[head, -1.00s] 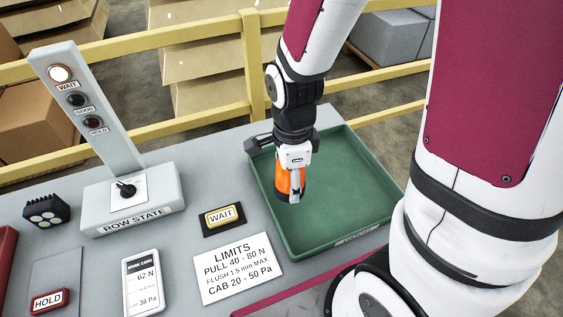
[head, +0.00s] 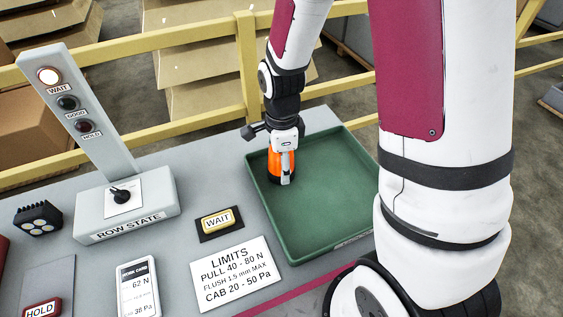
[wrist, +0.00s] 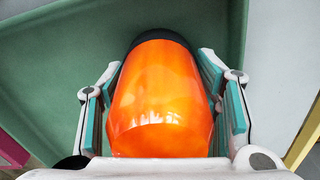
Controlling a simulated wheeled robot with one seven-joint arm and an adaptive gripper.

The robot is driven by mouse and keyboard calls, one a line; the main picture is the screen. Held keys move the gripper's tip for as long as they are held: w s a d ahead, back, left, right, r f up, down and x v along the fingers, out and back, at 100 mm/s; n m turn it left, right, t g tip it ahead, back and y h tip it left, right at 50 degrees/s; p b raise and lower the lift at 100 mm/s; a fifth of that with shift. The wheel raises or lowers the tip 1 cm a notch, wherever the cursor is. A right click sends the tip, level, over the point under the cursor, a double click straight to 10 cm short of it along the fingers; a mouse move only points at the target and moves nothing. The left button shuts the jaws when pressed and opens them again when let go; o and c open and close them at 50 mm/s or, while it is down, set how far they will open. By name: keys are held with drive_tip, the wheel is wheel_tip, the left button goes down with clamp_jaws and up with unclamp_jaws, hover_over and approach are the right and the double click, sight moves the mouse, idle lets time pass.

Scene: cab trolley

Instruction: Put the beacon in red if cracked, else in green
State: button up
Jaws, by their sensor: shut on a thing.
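The orange beacon (head: 274,167) is held in my gripper (head: 283,178) over the left part of the green tray (head: 335,215). In the wrist view the beacon (wrist: 160,95) fills the space between the two fingers, with a dark base at its far end. My gripper (wrist: 162,105) is shut on it from both sides. No crack shows on the face of the beacon I can see; its other sides are hidden. I cannot tell whether its base touches the tray floor. The red container is not clearly in view; only a red edge (head: 4,247) shows at the far left.
A ROW STATE post (head: 125,205) has its WAIT lamp (head: 48,76) lit. A WAIT button (head: 218,221), a LIMITS card (head: 237,274), a work card (head: 139,288), a HOLD button (head: 41,308) and a black lamp (head: 38,218) lie on the table. A yellow rail (head: 180,123) runs behind.

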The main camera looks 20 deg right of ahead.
drive_tip(key=shift+f, duration=0.2)
drive_tip(key=o, duration=1.3)
drive_tip(key=shift+r, duration=0.1)
wheel_tip(320, 180, up, 12)
drive_tip(key=shift+p, duration=0.45)
drive_tip(key=shift+s+r, duration=0.1)
drive_tip(key=shift+r, duration=0.2)
drive_tip(key=shift+s+d+r+n+t, duration=0.1)
drive_tip(key=shift+s+r+n+t, duration=0.55)
drive_tip(key=shift+s+r+n, duration=2)
drive_tip(key=shift+s+d+r+n+t, duration=0.1)
drive_tip(key=shift+s+r+n+t, duration=1.05)
drive_tip(key=shift+s+n, duration=2.65)
drive_tip(key=shift+s+r+n+t, duration=0.2)
drive_tip(key=shift+s+r+n, duration=2.45)
drive_tip(key=shift+n, duration=1)
